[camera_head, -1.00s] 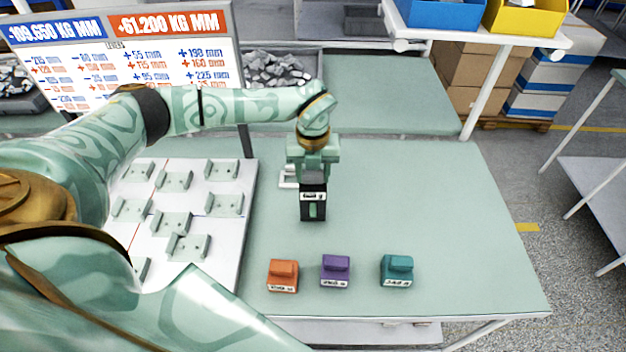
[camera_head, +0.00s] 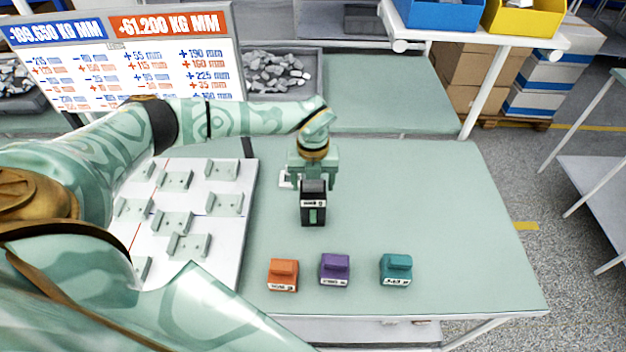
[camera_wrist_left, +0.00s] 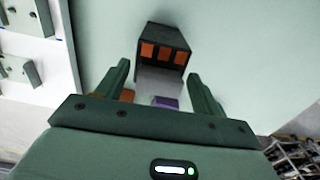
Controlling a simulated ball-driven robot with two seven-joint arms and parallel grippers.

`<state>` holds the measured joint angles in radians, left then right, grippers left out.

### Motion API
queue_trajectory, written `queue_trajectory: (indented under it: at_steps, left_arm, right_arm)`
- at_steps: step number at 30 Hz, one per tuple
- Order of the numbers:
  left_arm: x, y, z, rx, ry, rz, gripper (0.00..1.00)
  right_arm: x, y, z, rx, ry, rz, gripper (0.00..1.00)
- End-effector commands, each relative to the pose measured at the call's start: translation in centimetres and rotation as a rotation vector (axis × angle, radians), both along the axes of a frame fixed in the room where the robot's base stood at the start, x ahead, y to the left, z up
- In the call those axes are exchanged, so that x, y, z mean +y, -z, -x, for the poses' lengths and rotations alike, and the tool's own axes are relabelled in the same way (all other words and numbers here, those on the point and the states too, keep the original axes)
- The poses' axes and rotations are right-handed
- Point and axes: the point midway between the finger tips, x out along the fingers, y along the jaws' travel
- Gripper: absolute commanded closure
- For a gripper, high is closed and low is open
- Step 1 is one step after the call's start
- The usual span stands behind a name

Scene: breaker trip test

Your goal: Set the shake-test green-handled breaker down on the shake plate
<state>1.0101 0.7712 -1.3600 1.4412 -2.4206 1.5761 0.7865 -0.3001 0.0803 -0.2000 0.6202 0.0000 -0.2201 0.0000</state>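In the left wrist view the breaker (camera_wrist_left: 163,48) shows orange windows and sits between the fingertips (camera_wrist_left: 157,72). I cannot tell how high the breaker is above the table. My right gripper is not in view.
Orange (camera_head: 283,275), purple (camera_head: 334,269) and teal (camera_head: 396,270) breakers stand along the table's front. A white board (camera_head: 215,228) with several grey holders is at left. A sign (camera_head: 125,60) and a bin of grey pieces (camera_head: 310,92) stand behind. The table's right side (camera_head: 440,210) is clear.

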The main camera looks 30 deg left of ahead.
Motion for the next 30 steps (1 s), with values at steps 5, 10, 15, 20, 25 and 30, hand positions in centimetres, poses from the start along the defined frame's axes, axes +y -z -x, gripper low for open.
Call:
queue_trajectory:
  at_steps: [5,10,15,20,25,30]
  left_arm:
    - [0.0,0.3,0.0,0.0,-0.001,0.0,0.33]
    - [0.0,-3.3,-0.3,-0.006,0.001,0.0,0.33]
    - [-0.1,-8.3,-0.6,-0.007,0.0,-0.001,0.33]
    - [-0.1,-12.4,-0.6,-0.005,0.001,0.0,0.33]
    - [-0.1,-15.2,-0.6,-0.004,0.001,-0.001,0.33]
    - [-0.1,-16.3,-0.6,-0.002,0.0,0.0,0.33]
  right_arm:
    - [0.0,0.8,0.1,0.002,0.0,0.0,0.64]
    - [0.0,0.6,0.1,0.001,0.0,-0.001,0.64]
    - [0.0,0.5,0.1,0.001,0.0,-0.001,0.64]
    - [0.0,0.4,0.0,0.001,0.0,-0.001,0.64]
    - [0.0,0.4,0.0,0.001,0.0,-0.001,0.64]
    - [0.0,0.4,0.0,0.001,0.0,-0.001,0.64]
